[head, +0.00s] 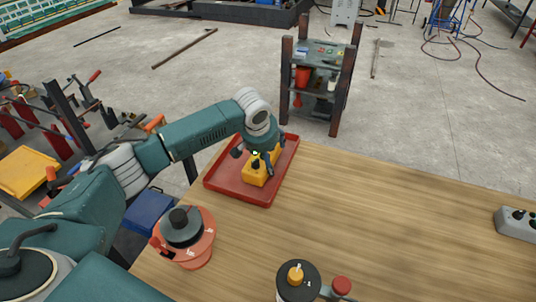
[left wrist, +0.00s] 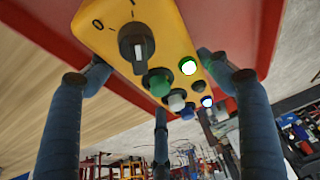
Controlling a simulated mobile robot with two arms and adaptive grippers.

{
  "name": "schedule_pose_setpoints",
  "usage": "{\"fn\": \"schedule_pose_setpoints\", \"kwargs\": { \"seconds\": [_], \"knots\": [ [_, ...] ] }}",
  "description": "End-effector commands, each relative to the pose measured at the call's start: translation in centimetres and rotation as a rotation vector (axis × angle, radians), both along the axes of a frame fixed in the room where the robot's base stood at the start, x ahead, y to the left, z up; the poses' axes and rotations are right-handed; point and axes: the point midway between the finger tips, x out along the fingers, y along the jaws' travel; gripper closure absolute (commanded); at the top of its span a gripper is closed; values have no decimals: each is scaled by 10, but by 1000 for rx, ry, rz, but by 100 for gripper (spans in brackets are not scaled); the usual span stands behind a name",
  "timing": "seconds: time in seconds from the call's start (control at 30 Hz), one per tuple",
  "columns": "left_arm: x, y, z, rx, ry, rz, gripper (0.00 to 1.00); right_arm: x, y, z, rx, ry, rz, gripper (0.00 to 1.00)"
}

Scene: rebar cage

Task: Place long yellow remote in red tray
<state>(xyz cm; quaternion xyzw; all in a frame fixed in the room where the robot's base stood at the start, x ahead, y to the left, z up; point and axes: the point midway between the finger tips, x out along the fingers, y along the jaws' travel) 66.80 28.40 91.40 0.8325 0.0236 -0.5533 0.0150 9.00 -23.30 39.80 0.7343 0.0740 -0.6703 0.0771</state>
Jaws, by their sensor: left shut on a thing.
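The long yellow remote (head: 257,172) is in the red tray's area at the left edge of the table. In the left wrist view the remote (left wrist: 160,38) shows a black rotary knob and several green, white and blue buttons. The red tray (head: 230,193) lies under and around it; the tray also fills the background in the left wrist view (left wrist: 257,35). My left gripper (head: 257,158) is shut on the remote from above, its fingers along the remote's sides. Whether the remote touches the tray floor cannot be told. My right gripper is not in view.
An orange-red pot-like thing with a dark top (head: 195,250) stands at the table's left edge. A dark round thing with a yellow knob (head: 297,283) is at the front. A grey box (head: 518,224) lies far right. The table's middle (head: 370,220) is clear.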

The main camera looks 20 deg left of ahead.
Motion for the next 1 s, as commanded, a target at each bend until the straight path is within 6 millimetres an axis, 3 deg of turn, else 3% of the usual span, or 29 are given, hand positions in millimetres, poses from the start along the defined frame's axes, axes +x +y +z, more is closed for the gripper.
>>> {"fn": "schedule_pose_setpoints", "kwargs": {
  "seconds": [0.07, 0.1, 0.17, 0.57, 1.0],
  "knots": [
    [0, 0, -1, 0, -1, 0, 69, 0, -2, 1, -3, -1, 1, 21],
    [0, 0, -2, 1, 1, 0, 14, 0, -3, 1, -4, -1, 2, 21],
    [0, 0, -2, 1, 1, 0, 3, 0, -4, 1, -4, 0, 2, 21],
    [-1, 0, 4, -1, 0, 0, 3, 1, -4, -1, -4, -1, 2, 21],
    [-33, -2, 82, 0, -3, -1, 3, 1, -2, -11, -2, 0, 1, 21]
  ]
}}
